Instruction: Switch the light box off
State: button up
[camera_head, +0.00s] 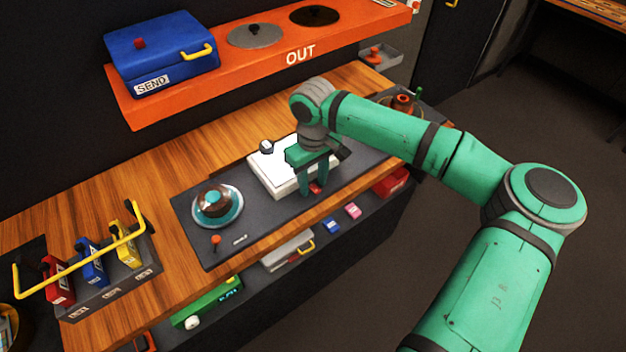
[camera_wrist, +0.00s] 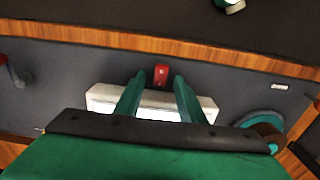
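The light box (camera_head: 272,172) is a white, flat box on the dark grey panel. Its top looks bright white, and it also shows in the wrist view (camera_wrist: 103,97), partly behind my fingers. A small red rocker switch (camera_wrist: 161,74) sits on the panel just off the box's edge. In the head view the red switch (camera_head: 316,188) shows near my fingertips. My gripper (camera_head: 318,190) points down over the front edge of the box. In the wrist view my gripper (camera_wrist: 157,79) is open, with the switch framed between its fingertips. Whether the fingers touch it cannot be told.
A trackball (camera_head: 217,203) and a small orange-tipped stick (camera_head: 215,241) are on the panel's left. Coloured levers with a yellow bar (camera_head: 80,250) stand further left. An orange shelf (camera_head: 270,65) overhangs behind, holding a blue box (camera_head: 160,55). A red knob (camera_head: 403,102) is at the right.

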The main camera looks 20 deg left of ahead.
grip_shut()
jog(key=shift+s+d+t+y, duration=0.15)
jog(key=shift+t+y, duration=0.2)
jog(key=shift+y, duration=0.15)
jog(key=shift+s+d+t+y, duration=0.1)
jog(key=shift+s+t+y, duration=0.05)
jog(key=shift+t+y, duration=0.3)
jog(key=shift+s+d+t+y, duration=0.15)
jog(key=shift+t+y, duration=0.25)
jog(key=shift+y, duration=0.2)
jog(key=shift+s+d+t+y, duration=0.1)
jog(key=shift+d+t+y, duration=0.05)
jog(key=shift+t+y, duration=0.35)
